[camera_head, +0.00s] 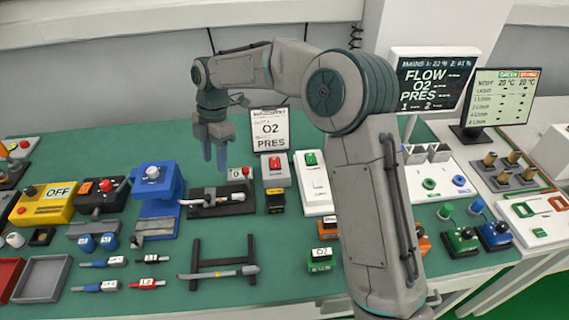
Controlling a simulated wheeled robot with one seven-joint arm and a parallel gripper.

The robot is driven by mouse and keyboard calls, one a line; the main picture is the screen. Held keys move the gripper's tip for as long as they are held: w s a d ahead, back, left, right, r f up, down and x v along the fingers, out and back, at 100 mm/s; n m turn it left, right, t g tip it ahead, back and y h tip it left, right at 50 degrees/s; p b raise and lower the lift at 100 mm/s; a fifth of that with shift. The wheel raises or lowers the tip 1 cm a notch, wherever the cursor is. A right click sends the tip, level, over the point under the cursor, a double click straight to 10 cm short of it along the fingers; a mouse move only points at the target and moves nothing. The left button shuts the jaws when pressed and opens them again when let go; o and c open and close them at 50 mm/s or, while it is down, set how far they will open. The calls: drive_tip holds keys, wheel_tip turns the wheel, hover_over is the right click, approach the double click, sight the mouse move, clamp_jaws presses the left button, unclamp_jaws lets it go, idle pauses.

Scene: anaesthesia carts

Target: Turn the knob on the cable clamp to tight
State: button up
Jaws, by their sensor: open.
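My gripper (214,152) hangs from my arm with its two blue fingers pointing down. The fingers are apart with nothing between them. A black base (198,209) with a light cable-like piece (212,200) across it lies below the gripper. A red knob (245,171) stands at its back right, beside a small label reading 0. This may be the cable clamp, but I cannot read a tight mark. The gripper appears above it and left of the red knob, touching neither. A blue block with a pale knob (152,172) stands to the left.
A black box with a red button (105,186) and a yellow OFF box (45,204) stand farther left. An O2 PRES sign (269,130) and a red-button box (277,169) stand to the right. A black rack (222,262) and small tools lie in front. My arm hides part of the table.

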drive_tip(key=s+d+r+m+t, duration=0.1)
drive_tip(key=s+d+m, duration=0.1)
drive_tip(key=d+m, duration=0.2)
drive_tip(key=s+d+r+m+t+h+b, duration=0.1)
drive_tip(key=s+d+m, duration=0.1)
drive_tip(key=d+m, duration=0.2)
drive_tip(key=s+d+r+m+t+b, duration=0.1)
drive_tip(key=d+m, duration=0.3)
drive_tip(key=d, duration=0.5)
drive_tip(key=shift+s+d+r, duration=0.25)
drive_tip(key=shift+s+r, duration=0.3)
drive_tip(key=shift+s, duration=0.35)
